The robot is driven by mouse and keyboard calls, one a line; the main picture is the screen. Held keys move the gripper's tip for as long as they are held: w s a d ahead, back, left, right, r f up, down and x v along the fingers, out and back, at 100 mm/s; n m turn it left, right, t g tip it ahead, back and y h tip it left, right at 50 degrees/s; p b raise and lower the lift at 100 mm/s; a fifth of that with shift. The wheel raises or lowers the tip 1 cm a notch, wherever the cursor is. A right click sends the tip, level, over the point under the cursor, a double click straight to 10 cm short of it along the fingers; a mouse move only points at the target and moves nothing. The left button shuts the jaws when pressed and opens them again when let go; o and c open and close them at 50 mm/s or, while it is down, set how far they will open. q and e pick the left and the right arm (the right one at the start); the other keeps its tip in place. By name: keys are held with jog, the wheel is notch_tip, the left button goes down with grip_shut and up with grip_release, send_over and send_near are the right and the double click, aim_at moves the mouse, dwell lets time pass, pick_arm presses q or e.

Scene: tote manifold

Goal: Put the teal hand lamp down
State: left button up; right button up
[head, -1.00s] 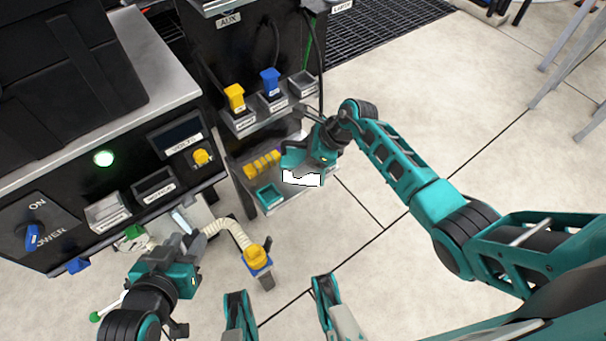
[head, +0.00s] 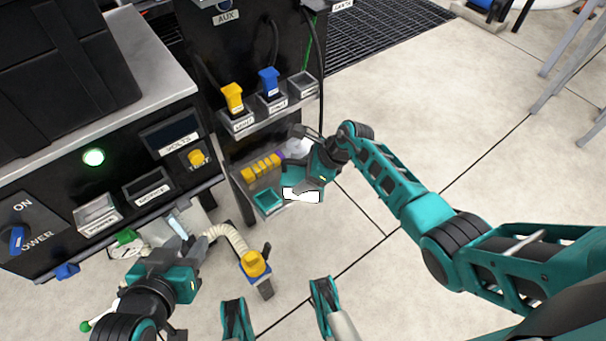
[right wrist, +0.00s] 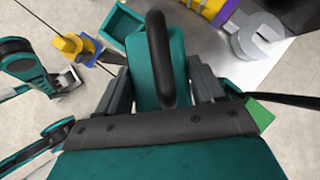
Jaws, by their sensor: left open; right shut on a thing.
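The teal hand lamp (head: 297,178) is in my right gripper (head: 316,176), at the right part of the lower shelf (head: 244,184) in the head view. A bright white patch shows at its near side. In the right wrist view the lamp's teal body and dark curved handle (right wrist: 160,60) sit between the fingers of my right gripper (right wrist: 160,88), which is shut on it. I cannot tell whether the lamp touches the shelf. My left gripper (head: 188,248) is open at the lower left, beside a corrugated hose, away from the lamp.
Above is a shelf with yellow (head: 233,98) and blue (head: 269,81) plugs. A yellow-and-blue connector (head: 254,264) stands near my left gripper.

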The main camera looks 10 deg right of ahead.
jog(key=o, duration=1.3)
